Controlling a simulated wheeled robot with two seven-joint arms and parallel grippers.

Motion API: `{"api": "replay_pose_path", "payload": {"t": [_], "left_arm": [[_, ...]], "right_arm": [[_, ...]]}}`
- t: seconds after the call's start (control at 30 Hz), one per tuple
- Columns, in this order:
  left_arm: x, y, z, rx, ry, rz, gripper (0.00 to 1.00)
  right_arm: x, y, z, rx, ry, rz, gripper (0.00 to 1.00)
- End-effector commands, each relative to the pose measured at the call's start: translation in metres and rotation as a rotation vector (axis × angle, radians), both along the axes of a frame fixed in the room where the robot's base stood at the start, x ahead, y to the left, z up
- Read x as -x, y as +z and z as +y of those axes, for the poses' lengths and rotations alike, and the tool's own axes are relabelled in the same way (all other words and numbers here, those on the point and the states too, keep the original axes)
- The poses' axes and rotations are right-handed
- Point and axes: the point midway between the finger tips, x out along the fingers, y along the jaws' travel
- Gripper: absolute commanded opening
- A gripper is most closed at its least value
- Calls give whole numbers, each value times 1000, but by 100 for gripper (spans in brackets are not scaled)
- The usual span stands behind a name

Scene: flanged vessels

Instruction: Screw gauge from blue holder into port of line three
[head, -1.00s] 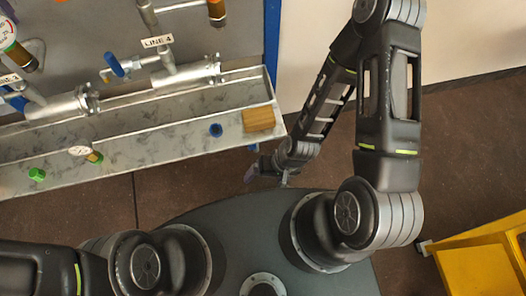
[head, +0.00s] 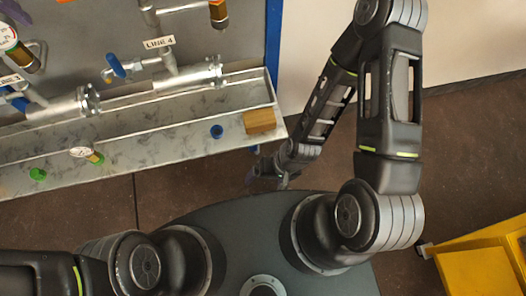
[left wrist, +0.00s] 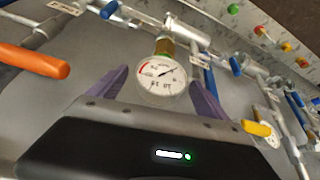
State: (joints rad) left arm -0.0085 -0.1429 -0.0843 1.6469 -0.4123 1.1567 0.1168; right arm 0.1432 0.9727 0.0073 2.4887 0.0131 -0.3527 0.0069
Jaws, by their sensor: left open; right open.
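A round white-faced gauge (head: 8,36) with a brass fitting stands at the pipework of line three, at the left edge of the head view. In the left wrist view the gauge (left wrist: 162,80) is between the two purple fingers of my left gripper (left wrist: 155,90). These fingers are apart, with gaps beside the dial. Its brass fitting (left wrist: 165,47) points up there toward a pipe; whether it is fully seated I cannot tell. The blue holder (head: 216,131) on the shelf looks empty. My right gripper (head: 264,174) is open and empty, below the shelf's right end.
Another small gauge (head: 80,152) with a brass stem and a green cap (head: 38,174) are on the marbled shelf (head: 160,140). A wooden block (head: 259,121) is at its right end. Line four's pipe (head: 190,73) and blue valve handle (head: 115,65) stand behind.

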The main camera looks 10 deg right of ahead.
Motion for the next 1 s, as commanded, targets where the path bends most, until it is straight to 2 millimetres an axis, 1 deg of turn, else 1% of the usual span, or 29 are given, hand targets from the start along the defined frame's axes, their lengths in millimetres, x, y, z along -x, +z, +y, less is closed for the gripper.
{"api": "replay_pose_path", "payload": {"t": [0.13, 0.27, 0.37, 0.6, 0.7, 0.8, 1.0], "left_arm": [[0, -1, 0, 1, 0, 3, 88], [3, 4, -1, 0, 0, 2, 88], [7, 14, -2, 0, 0, 0, 88], [24, 50, -5, 0, 0, -2, 88], [29, 62, -6, 0, 0, 0, 88], [32, 68, -7, 0, 0, 0, 88], [34, 70, -7, 0, 0, 1, 88]], "right_arm": [[0, 0, 0, 0, 0, 0, 88], [0, -1, 0, 0, 0, 0, 88], [0, -3, 0, -1, 0, -1, 88], [0, -7, 1, -2, 0, -3, 88], [0, -7, 1, -3, 1, -3, 88], [-1, -8, 1, -2, 1, -4, 88], [-1, -7, 1, -2, 1, -4, 88]]}}
